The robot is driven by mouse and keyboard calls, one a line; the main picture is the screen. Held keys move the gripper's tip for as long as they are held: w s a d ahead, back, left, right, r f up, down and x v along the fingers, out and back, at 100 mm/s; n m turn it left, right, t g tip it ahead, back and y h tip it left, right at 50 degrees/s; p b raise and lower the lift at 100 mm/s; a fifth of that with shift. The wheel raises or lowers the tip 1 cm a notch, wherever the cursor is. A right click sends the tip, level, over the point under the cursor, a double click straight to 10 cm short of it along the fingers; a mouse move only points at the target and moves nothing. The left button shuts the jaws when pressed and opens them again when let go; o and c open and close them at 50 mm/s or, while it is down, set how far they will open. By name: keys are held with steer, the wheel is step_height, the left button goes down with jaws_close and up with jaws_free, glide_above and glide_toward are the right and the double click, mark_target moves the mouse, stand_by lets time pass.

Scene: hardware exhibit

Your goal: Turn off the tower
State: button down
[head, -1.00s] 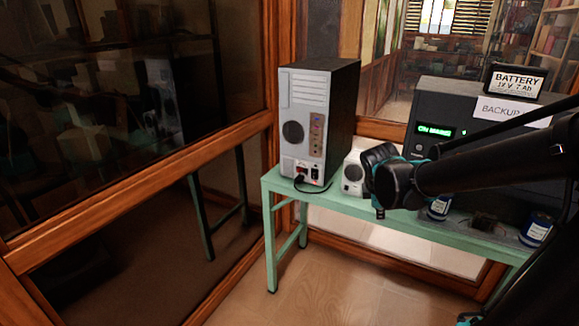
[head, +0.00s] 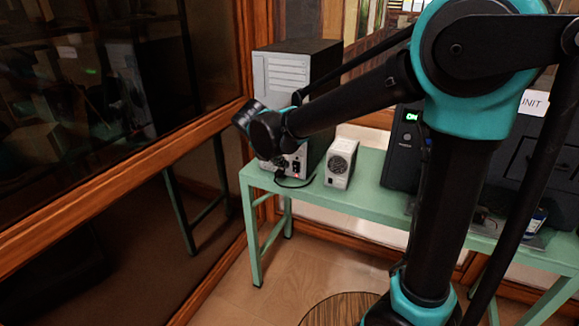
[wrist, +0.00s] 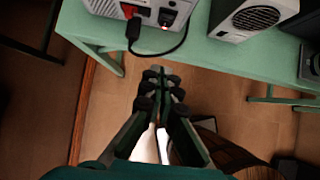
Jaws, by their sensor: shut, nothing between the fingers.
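The tower (head: 283,72) is a grey and black computer case standing on a green table, its back panel partly hidden behind my arm in the head view. In the wrist view the lower edge of its back panel (wrist: 108,6) is at the top. It shows a red part (wrist: 128,11), a black power plug with a cord (wrist: 133,32), and a black socket or switch with a small red light (wrist: 166,23). My gripper (wrist: 159,76) is shut and empty, below the panel in that picture and apart from it, over the floor beyond the table edge.
The green table (head: 375,185) also holds a small white box with a round grille (head: 340,163) beside the tower, and a large dark backup unit (head: 400,150) to the right. The cord loops near the table edge. A wood-framed glass wall (head: 110,190) is at left.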

mark_target(295, 166)
steer(key=shift+w+d+f, duration=0.55)
steer(key=shift+w+f, duration=0.6)
steer(key=shift+w, duration=0.3)
steer(key=shift+w+d+f, duration=0.55)
steer(key=shift+w+f, duration=0.6)
steer(key=shift+w, duration=0.35)
steer(key=shift+w+d+f, duration=0.55)
steer(key=shift+w+f, duration=0.6)
steer(key=shift+w, duration=0.3)
steer(key=shift+w+d+r+g, duration=0.25)
steer(key=shift+w+g, duration=0.25)
steer(key=shift+s+a, duration=0.1)
steer(key=shift+s, duration=0.05)
steer(key=shift+r, duration=0.75)
